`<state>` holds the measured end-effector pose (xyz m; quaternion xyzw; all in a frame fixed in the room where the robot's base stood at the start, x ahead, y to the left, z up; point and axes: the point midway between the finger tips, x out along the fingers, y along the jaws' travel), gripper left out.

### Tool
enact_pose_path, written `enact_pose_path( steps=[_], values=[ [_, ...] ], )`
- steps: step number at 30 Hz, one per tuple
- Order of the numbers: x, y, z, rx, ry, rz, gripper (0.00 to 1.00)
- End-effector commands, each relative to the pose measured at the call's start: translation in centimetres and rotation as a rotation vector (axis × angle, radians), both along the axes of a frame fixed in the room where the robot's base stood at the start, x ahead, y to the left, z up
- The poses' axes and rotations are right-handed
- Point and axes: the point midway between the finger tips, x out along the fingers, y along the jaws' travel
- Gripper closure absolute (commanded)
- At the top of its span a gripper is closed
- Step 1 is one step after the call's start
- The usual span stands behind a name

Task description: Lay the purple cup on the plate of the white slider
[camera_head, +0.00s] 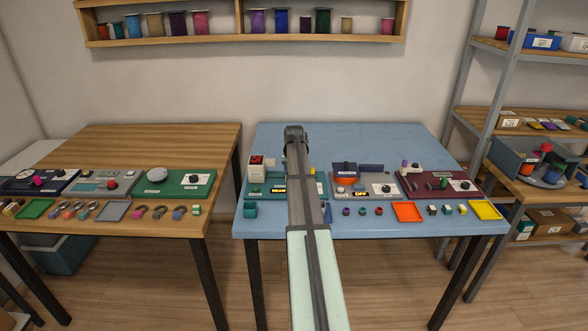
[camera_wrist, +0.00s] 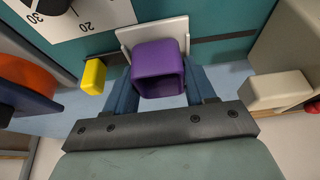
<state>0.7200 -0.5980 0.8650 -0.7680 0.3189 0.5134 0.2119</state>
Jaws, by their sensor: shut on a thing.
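The purple cup (camera_wrist: 158,68) sits between the two fingers of my gripper (camera_wrist: 160,85) in the wrist view, and the gripper is shut on it. A white plate (camera_wrist: 150,31), likely that of the white slider, lies just behind the cup against the teal panel (camera_wrist: 125,60). The cup overlaps the plate in the picture; I cannot tell if they touch. In the head view my arm hides the gripper, the cup and the plate, over the teal device (camera_head: 262,189) on the blue table.
A yellow block (camera_wrist: 94,76) is left of the cup in the wrist view, and a pale block (camera_wrist: 275,90) is to the right. In the head view, a white box with a red top (camera_head: 257,168) and an orange-and-blue device (camera_head: 344,174) flank my arm. Small parts line the table front.

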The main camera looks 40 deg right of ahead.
Motion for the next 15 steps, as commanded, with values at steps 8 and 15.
enact_pose_path(
  steps=[8, 15],
  values=[
    [0.0, 0.0, -0.27, 0.0, 0.0, 0.0, 0.74],
    [0.0, 0.0, -0.51, 0.0, 0.0, 0.0, 0.74]
  ],
)
